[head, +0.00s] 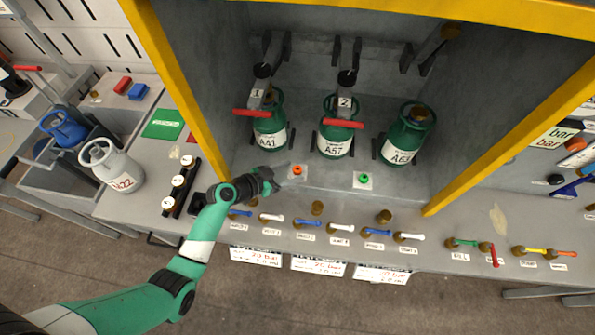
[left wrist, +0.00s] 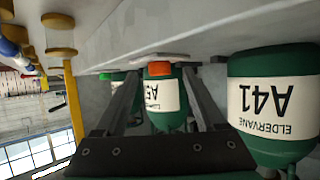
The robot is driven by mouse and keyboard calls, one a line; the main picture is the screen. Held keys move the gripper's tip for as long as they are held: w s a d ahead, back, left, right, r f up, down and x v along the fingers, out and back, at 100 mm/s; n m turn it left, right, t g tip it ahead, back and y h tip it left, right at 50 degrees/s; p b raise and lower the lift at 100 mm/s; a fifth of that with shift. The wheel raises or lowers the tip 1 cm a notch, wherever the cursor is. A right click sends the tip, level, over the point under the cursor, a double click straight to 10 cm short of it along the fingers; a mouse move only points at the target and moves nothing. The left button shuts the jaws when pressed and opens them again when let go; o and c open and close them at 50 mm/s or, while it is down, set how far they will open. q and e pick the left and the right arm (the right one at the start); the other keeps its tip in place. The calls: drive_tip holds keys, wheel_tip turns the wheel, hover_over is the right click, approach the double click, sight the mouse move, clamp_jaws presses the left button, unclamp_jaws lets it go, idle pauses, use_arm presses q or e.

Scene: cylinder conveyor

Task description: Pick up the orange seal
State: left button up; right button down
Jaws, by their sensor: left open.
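The orange seal (head: 297,170) is a small ring on a white square pad on the grey bench, in front of the green cylinders. In the left wrist view, which is upside down, the orange seal (left wrist: 160,69) shows between my open fingers, beyond their tips. My left gripper (head: 283,174) is open and empty, low over the bench just left of the seal, its fingers pointing at it. In the left wrist view the left gripper (left wrist: 158,80) has one finger on each side of the seal. I cannot tell the exact gap to it. My right gripper is not in view.
Green cylinders A41 (head: 270,136), A57 (head: 333,146) and A63 (head: 402,148) stand behind the seal. A green seal (head: 363,179) lies on its own pad to the right. Several valves with handles line the bench front. A yellow frame post (head: 178,90) rises left of the cylinders.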

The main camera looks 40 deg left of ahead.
use_arm(q)
drive_tip(key=shift+w+d+f, duration=0.1)
drive_tip(key=shift+w+f, duration=0.15)
drive_tip(key=shift+w, duration=0.3)
clamp_jaws()
